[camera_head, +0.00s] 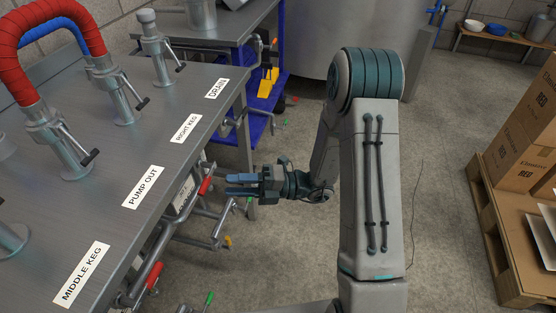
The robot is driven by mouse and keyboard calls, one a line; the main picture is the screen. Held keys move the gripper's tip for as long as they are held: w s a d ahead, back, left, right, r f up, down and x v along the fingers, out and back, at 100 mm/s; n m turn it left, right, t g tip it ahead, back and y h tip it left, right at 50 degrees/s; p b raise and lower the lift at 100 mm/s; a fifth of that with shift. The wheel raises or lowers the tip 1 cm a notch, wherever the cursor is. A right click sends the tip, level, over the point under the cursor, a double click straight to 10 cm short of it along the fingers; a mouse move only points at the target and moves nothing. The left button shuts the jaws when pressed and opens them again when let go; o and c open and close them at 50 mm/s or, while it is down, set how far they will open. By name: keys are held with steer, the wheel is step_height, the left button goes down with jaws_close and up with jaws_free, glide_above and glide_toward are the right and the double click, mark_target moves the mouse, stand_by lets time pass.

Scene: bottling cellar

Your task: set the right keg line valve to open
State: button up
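The label RIGHT KEG (186,129) lies on the grey metal bench (160,120). Left of it stands a metal post (118,98) with a small black-tipped lever (142,103) pointing toward the bench's right side. A red hose (62,18) arches from this post's top to the nearer post by PUMP OUT. Below the bench's edge are pipes and a red-handled lever (206,186); which valve belongs to the right keg line is not clear. My gripper (230,184) is beside the bench's right edge, pointing left, its two blue-grey fingers slightly apart with nothing seen between them.
More labels read DRAIN (217,88), PUMP OUT (143,187) and MIDDLE KEG (82,275). Another red-handled lever (154,276) juts out below the bench's edge. A blue cart (264,118) stands behind. Boxes (530,130) sit on a pallet at right. Floor between is clear.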

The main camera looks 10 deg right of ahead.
steer(key=s+d+r+n+g+h+p, duration=0.2)
steer(key=s+r+n+h+p, duration=0.4)
steer(key=r+n, duration=0.3)
steer(key=s+d+r+n+g+h+p, duration=0.3)
steer(key=s+d+r+n+h+p, duration=0.2)
steer(key=r+n+p, duration=0.4)
steer(key=shift+s+d+r+n+h, duration=0.25)
steer(key=shift+s+n+h, duration=0.5)
steer(key=shift+n, duration=0.85)
